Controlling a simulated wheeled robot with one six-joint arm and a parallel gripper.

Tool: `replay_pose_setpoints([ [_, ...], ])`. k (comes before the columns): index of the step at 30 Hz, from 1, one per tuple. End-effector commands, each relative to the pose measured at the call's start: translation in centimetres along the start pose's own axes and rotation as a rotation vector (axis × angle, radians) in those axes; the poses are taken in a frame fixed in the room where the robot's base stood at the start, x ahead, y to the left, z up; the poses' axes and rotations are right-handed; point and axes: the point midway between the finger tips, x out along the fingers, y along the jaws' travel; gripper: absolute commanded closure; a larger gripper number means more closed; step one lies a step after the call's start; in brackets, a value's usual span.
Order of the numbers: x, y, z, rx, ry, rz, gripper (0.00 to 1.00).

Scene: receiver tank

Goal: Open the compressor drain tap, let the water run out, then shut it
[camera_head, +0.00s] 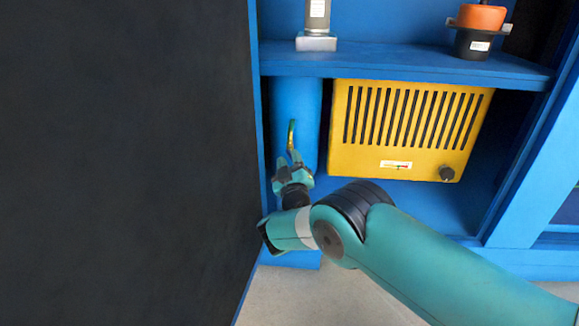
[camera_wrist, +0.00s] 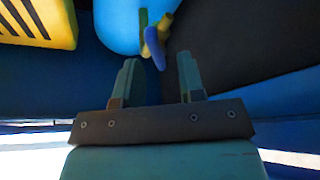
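The blue receiver tank (camera_head: 297,100) stands upright on the left of the lower cabinet bay. Its rounded end also shows at the top of the wrist view (camera_wrist: 115,22). A thin brass-and-green fitting (camera_head: 291,133) is on the tank's front. In the wrist view, the brass tap (camera_wrist: 151,38) has a blue lever (camera_wrist: 155,50) pointing towards my gripper. My gripper (camera_head: 296,160) is just in front of the tank's lower part. In the wrist view my gripper (camera_wrist: 158,72) is open, with the lever in line with the gap, near the fingertips. Whether they touch is unclear. I see no water.
A yellow slotted unit (camera_head: 400,165) with a black knob stands right of the tank. A dark panel (camera_head: 120,160) fills the left side, close to my gripper. The shelf (camera_head: 400,62) above carries a grey-based device (camera_head: 317,42) and an orange-topped black pot (camera_head: 478,40).

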Motion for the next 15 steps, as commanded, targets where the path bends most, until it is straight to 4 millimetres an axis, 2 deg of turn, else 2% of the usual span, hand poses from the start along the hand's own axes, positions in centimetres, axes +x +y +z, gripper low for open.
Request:
replay_pose_setpoints([
  [4,0.92,0.03,-0.04,0.0,0.002,0.0,0.64],
  [13,1.11,0.04,-0.12,-0.001,0.002,-0.001,0.64],
  [15,1.1,0.03,-0.12,-0.001,0.002,-0.001,0.8],
])
